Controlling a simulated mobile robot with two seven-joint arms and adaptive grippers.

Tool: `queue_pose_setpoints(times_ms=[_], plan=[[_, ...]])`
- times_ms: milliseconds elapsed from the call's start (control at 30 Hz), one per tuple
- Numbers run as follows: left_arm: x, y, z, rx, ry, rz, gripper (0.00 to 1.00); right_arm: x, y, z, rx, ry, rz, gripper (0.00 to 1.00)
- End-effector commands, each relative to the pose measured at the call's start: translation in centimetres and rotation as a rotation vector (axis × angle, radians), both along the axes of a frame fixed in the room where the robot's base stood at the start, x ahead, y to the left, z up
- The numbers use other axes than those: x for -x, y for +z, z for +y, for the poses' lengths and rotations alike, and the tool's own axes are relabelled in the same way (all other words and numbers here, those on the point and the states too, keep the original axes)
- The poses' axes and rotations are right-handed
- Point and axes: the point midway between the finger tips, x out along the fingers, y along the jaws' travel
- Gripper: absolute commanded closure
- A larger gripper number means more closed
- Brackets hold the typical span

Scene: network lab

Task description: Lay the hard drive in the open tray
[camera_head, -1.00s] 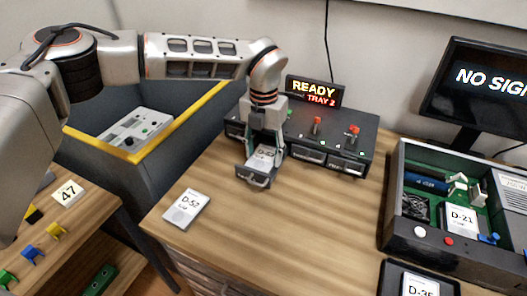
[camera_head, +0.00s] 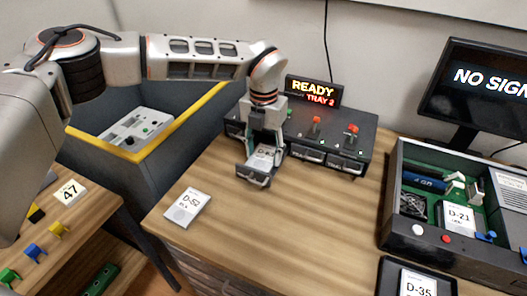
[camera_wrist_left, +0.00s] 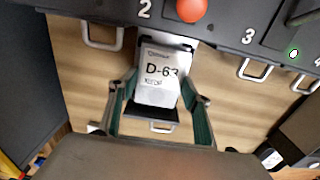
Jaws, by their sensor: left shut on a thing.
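The hard drive, a pale slab labelled D-63 (camera_wrist_left: 158,72), lies between the green fingers of my left gripper (camera_wrist_left: 160,85), which is shut on it. In the head view the left gripper (camera_head: 265,150) points down at the open tray (camera_head: 252,178), which is pulled out from the front of the dark drive unit (camera_head: 330,138). The drive is over or in this tray; I cannot tell whether it touches the tray floor. The tray's front and handle (camera_wrist_left: 163,127) show in the wrist view. My right gripper is not in view.
The sign (camera_head: 314,91) reads READY TRAY 2. Another drive, D-52 (camera_head: 187,207), lies on the table left of the tray. An open case (camera_head: 460,245) holding drive D-21 (camera_head: 458,217) stands at right, with D-35 (camera_head: 417,284) in front. The table's middle is clear.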

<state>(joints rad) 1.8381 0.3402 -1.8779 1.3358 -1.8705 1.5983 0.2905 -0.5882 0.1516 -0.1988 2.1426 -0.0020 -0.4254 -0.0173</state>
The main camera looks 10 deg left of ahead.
Motion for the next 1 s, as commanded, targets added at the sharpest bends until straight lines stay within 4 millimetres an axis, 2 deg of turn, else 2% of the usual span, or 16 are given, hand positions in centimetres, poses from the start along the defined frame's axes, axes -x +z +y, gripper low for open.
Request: queue_pose_setpoints(times_ms=[1000], plan=[[0.00, -0.43, 0.00, 0.000, 0.000, 0.000, 0.79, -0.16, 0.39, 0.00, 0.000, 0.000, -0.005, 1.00]])
